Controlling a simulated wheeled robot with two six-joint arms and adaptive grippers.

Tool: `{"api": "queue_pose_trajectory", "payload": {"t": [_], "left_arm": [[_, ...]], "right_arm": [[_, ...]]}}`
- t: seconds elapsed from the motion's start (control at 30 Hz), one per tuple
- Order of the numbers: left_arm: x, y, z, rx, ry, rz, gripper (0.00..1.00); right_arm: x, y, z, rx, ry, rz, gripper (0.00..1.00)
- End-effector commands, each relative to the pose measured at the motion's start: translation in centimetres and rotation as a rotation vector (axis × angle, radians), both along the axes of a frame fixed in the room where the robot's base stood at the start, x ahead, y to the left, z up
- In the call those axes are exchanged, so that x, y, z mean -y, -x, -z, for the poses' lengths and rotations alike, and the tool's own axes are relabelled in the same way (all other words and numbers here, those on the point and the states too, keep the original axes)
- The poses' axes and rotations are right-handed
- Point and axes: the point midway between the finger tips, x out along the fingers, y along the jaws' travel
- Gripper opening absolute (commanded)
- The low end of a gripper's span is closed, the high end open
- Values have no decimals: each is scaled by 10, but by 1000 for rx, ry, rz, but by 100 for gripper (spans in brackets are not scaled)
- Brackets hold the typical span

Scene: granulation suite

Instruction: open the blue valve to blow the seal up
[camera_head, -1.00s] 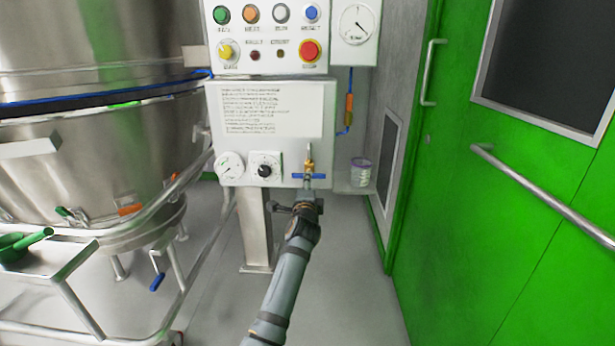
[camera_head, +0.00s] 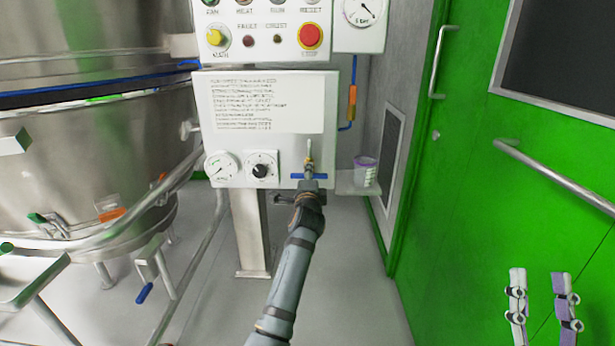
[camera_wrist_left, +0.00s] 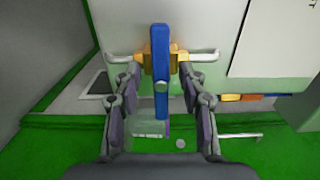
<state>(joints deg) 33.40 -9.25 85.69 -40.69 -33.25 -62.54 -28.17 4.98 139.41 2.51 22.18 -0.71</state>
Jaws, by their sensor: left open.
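The blue valve's handle (camera_head: 320,177) lies level at the lower right of the white panel, across its upright brass and grey pipe. My left gripper (camera_head: 309,182) is in front of it and hides its middle. In the left wrist view the blue handle (camera_wrist_left: 161,75) stands between the two open fingers of my left gripper (camera_wrist_left: 160,88), with brass fittings behind. I see a gap on each side of it. My right gripper (camera_head: 540,274) is open and empty at the lower right. The blue seal (camera_head: 90,92) runs around the steel vessel at left.
A pressure gauge (camera_head: 364,10) is at the top right of the panel. A small tub (camera_head: 365,172) stands on a shelf right of the valve. The green door (camera_head: 470,200) with its bar handle fills the right side. Steel tube framing (camera_head: 215,255) stands at left.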

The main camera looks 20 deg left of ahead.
Motion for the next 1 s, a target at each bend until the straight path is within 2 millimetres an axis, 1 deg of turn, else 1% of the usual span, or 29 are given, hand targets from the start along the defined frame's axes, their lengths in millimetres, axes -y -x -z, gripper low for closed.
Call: {"api": "queue_pose_trajectory", "payload": {"t": [0.13,0.4,0.43,0.73,1.0], "left_arm": [[1,0,0,0,0,0,42],[1,0,0,0,0,0,42],[1,0,0,0,0,0,40],[1,0,0,0,0,0,0],[1,0,0,2,9,0,0]], "right_arm": [[-1,8,-11,58,2,-2,40],[-1,9,-13,69,2,-2,40],[-1,9,-13,69,2,-2,40],[-1,9,-13,68,2,-2,40],[-1,8,-13,62,2,-2,40]]}}
